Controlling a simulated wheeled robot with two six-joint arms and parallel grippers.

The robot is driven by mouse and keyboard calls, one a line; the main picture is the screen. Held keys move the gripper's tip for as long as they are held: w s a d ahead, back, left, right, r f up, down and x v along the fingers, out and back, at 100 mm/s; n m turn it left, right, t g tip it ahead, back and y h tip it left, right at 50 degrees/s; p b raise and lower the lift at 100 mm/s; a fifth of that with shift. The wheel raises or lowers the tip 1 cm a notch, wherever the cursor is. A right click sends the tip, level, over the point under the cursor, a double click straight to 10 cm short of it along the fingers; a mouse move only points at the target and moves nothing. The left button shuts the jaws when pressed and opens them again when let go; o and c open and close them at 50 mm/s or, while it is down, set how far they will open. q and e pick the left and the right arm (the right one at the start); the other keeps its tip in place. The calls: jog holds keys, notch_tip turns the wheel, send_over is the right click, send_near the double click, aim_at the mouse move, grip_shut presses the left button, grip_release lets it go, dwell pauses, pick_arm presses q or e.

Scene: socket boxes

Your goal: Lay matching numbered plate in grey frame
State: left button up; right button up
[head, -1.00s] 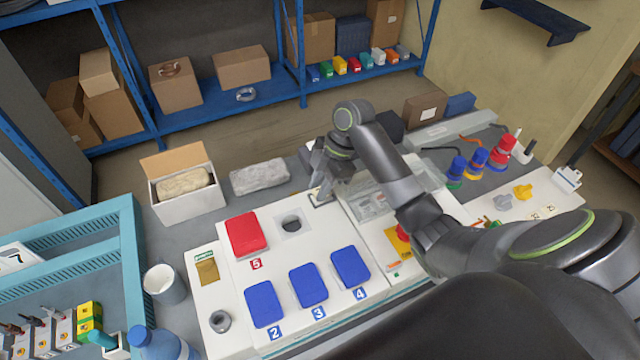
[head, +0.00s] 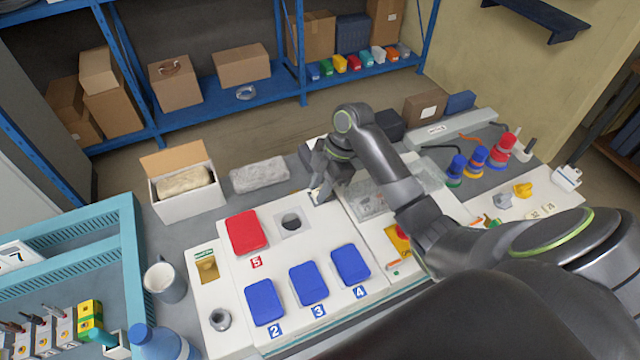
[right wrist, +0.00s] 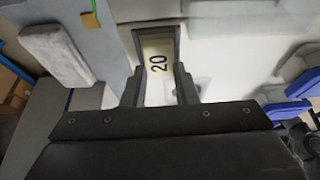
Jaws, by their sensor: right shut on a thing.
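A cream plate (right wrist: 157,66) with the black number 20 shows in the right wrist view, its near end between the fingers of my right gripper (right wrist: 158,94). The gripper is shut on this plate. The grey frame (right wrist: 177,42) surrounds the plate's far part; I cannot tell whether the plate lies flat on its bottom. In the head view my right gripper (head: 318,190) is low at the back edge of the white panel, right of the round hole, and hides most of the frame. My left gripper is not in view.
The white panel (head: 225,292) carries a red cover (head: 247,232) and blue covers (head: 309,283). A clear-lidded box (head: 372,199) stands close right of the gripper. Small numbered plates (head: 534,213) lie at the right. A grey stone-like block (head: 259,174) lies behind the panel.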

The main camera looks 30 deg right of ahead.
jog(key=shift+f, duration=0.15)
jog(key=shift+f, duration=0.15)
jog(key=o, duration=0.9)
jog(key=shift+o, duration=0.9)
jog(key=shift+f, duration=0.1)
jog(key=shift+s+f, duration=0.1)
